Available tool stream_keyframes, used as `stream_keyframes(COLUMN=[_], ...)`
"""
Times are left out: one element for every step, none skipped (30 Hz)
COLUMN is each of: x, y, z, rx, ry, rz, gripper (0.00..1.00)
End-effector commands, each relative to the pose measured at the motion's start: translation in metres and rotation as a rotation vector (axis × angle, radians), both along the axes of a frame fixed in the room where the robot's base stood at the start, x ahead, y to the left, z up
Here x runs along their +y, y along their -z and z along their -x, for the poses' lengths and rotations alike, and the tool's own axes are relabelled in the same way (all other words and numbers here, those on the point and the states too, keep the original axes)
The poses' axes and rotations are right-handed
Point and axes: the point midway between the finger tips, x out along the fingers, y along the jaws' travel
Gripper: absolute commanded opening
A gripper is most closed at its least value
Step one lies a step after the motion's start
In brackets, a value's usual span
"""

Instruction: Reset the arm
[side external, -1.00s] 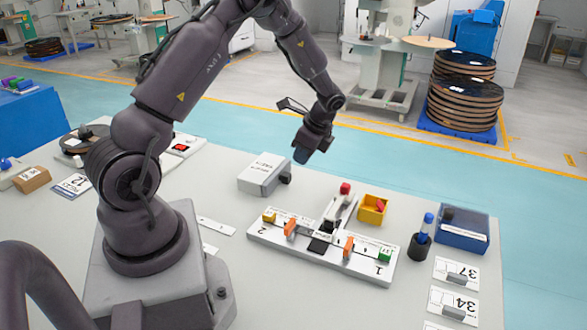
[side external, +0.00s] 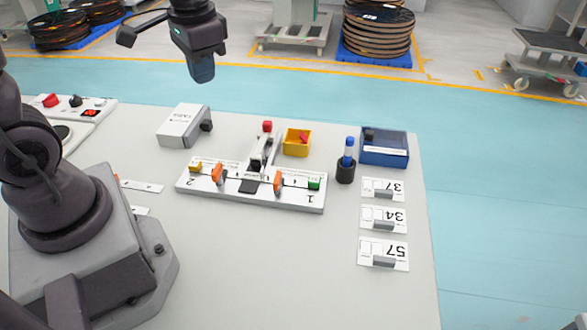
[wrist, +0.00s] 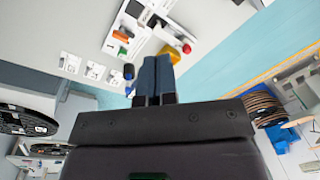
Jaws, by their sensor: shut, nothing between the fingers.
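My gripper (side external: 202,80) hangs in the air above the back edge of the table, up and left of the white station board (side external: 300,200). It is shut and empty. Its two blue fingers lie together in the wrist view (wrist: 154,75). The board carries two orange blocks, a yellow block at its left end marked 2, a green block (side external: 314,184) at its right end marked 1, and a lever with a red knob (side external: 267,126). The gripper touches none of these.
A grey-white box (side external: 182,127) stands left of the board. A yellow bin (side external: 296,143) with a red piece, a dark cup (side external: 345,172) with a blue-topped item and a blue box (side external: 384,150) stand to the right. Number cards (side external: 382,219) lie at right.

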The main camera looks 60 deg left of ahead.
Motion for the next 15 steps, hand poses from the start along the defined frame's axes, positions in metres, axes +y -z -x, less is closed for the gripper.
stream_keyframes(x=[-0.013,-0.02,-0.029,-0.035,-0.041,-0.049,-0.054,-0.058,-0.064,-0.067,-0.07,-0.073,-0.075,-0.077,-0.079], y=[-0.013,-0.019,-0.027,-0.032,-0.037,-0.043,-0.047,-0.051,-0.055,-0.058,-0.062,-0.066,-0.069,-0.072,-0.076], z=[0.01,0.016,0.023,0.029,0.035,0.042,0.048,0.052,0.058,0.062,0.065,0.069,0.071,0.072,0.073], rx=[-0.055,-0.083,-0.121,-0.15,-0.178,-0.216,-0.242,-0.269,-0.301,-0.326,-0.347,-0.375,-0.393,-0.41,-0.431], ry=[-0.015,-0.027,-0.036,-0.043,-0.045,-0.045,-0.041,-0.034,-0.022,-0.011,0.0,0.015,0.024,0.034,0.044], rz=[0.007,0.015,0.025,0.033,0.041,0.052,0.06,0.066,0.073,0.078,0.081,0.085,0.085,0.086,0.085], gripper=[0.0,0.0,0.0,0.0,0.0,0.0,0.0,0.0,0.0,0.0,0.0,0.0,0.0,0.0,0.0])
